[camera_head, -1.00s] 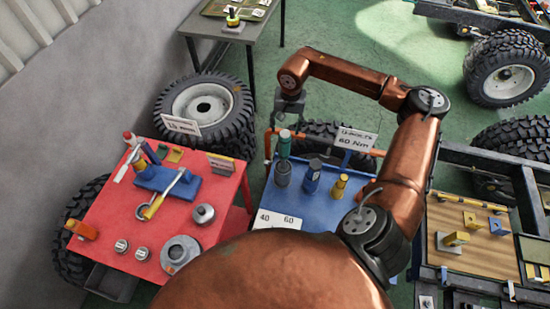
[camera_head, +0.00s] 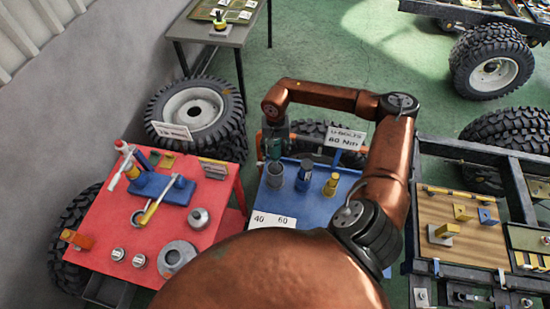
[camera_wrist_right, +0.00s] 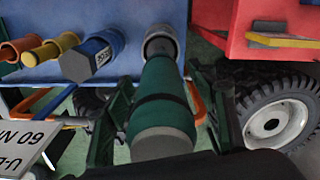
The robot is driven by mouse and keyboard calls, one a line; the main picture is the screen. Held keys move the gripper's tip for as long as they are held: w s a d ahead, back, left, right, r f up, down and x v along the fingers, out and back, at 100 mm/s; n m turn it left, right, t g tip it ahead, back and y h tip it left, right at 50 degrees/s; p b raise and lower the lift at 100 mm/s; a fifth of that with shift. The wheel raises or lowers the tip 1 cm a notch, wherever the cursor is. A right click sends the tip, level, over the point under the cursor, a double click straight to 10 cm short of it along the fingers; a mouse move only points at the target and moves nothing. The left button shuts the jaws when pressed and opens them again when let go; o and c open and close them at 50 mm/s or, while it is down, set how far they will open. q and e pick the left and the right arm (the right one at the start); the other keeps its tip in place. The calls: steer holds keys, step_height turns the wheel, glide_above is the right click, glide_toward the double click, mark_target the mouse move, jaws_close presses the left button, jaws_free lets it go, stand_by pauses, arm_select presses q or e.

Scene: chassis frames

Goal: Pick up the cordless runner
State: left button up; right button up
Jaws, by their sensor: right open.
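The cordless runner, a green tool with a grey end and a dark band (camera_wrist_right: 160,100), stands upright in a grey cup (camera_head: 277,175) on the blue table (camera_head: 290,207). In the head view my right gripper (camera_head: 276,138) is directly over it and hides most of it. In the wrist view the open fingers of my right gripper (camera_wrist_right: 158,88) stand on either side of the green body, with a gap visible beside it. The cup shows in the wrist view too (camera_wrist_right: 160,43). My left gripper is not in view.
A blue hexagonal tool (camera_head: 303,177) and a yellow one (camera_head: 330,185) stand beside the cup. A "60 Nm" sign (camera_head: 345,138) stands close behind, and a "40 60" card (camera_head: 273,221) is in front. A red table (camera_head: 110,215) with tools is at the left.

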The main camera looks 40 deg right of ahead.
steer(key=shift+c, duration=0.3)
jaws_close()
steer(key=shift+r, duration=0.1)
stand_by(0.5)
